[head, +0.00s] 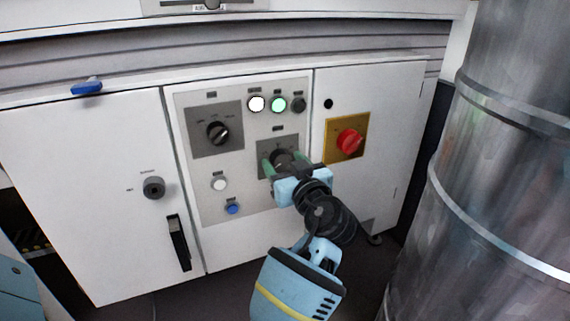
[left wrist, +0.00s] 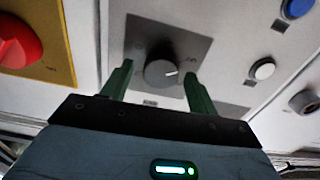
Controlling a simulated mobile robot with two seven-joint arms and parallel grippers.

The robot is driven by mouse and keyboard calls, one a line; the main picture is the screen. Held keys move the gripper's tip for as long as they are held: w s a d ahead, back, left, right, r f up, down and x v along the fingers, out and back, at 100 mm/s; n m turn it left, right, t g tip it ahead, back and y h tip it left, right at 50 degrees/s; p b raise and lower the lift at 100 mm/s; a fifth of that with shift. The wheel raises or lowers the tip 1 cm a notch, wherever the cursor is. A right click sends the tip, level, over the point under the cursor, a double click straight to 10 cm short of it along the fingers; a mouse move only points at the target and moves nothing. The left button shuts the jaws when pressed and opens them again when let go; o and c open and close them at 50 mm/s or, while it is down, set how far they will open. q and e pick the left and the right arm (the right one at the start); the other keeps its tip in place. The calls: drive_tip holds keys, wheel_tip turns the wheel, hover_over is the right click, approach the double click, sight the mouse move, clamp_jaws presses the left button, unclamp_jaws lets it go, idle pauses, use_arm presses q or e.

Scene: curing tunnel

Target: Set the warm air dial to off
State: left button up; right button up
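A dark round dial (head: 281,155) sits on a grey plate low in the middle of the white control panel. Its label is too small to read, so I cannot confirm that it is the warm air dial. My left gripper (head: 280,163) is at this dial with its green fingers apart. In the left wrist view the dial (left wrist: 161,71) lies between the two open fingertips of the gripper (left wrist: 158,82), with a gap visible on both sides. The dial's white mark points right in that view. My right gripper is not in view.
A larger black selector (head: 218,132) is up and left. A red rotary switch (head: 349,141) on a yellow plate is to the right. White (head: 257,104) and green (head: 278,104) lamps are above. White (head: 219,182) and blue (head: 232,208) buttons are lower left. A metal duct (head: 490,180) stands right.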

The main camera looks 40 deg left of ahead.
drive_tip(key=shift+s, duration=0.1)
use_arm(q)
drive_tip(key=shift+s+d, duration=0.25)
drive_tip(key=shift+d, duration=0.3)
drive_tip(key=p+v, duration=0.2)
drive_tip(key=v, duration=0.4)
drive_tip(key=shift+d, duration=0.3)
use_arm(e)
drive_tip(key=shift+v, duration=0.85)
use_arm(q)
drive_tip(key=shift+s, duration=0.1)
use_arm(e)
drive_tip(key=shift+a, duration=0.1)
